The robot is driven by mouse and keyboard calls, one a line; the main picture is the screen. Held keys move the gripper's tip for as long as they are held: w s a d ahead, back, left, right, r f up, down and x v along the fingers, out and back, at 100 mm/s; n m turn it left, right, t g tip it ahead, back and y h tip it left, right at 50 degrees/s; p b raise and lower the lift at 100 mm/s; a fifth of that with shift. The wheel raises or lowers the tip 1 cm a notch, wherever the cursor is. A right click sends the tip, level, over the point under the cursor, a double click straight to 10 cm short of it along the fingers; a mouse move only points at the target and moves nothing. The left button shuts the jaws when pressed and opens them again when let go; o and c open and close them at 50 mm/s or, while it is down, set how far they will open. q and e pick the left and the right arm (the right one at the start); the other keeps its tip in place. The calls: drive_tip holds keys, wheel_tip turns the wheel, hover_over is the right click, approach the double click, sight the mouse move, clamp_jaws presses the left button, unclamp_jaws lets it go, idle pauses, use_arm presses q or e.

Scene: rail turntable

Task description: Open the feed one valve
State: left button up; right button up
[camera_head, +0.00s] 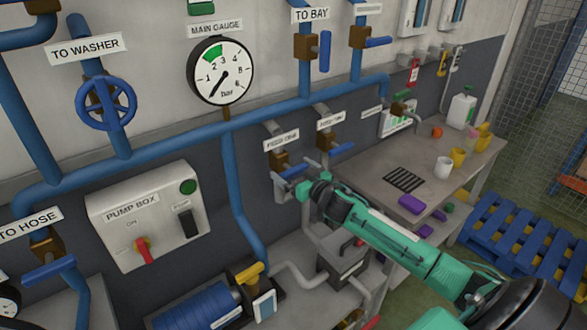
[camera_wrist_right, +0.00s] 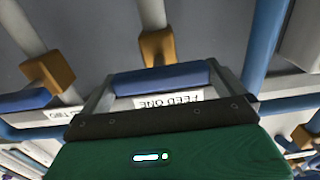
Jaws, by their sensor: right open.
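The feed one valve has a brass body (camera_head: 279,161) on a grey pipe, below the FEED ONE label (camera_head: 281,140). Its blue lever (camera_head: 295,171) lies crosswise to the pipe. My right gripper (camera_head: 291,188) is at this lever. In the right wrist view the lever (camera_wrist_right: 160,78) spans the gap between the two grey fingers, in front of the brass body (camera_wrist_right: 156,46). The fingers are open; I cannot tell if they touch the lever's ends. The FEED ONE label also shows upside down in the wrist view (camera_wrist_right: 168,98). My left gripper is not in view.
The feed two valve (camera_head: 325,140) with its blue lever stands close at the right. The pump box (camera_head: 150,215) is at the left, the main gauge (camera_head: 221,72) above. A bench (camera_head: 385,165) with cups and a grey box (camera_head: 340,265) below stand near my right arm.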

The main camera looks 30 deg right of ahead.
drive_tip(key=shift+w, duration=0.15)
drive_tip(key=c, duration=0.6)
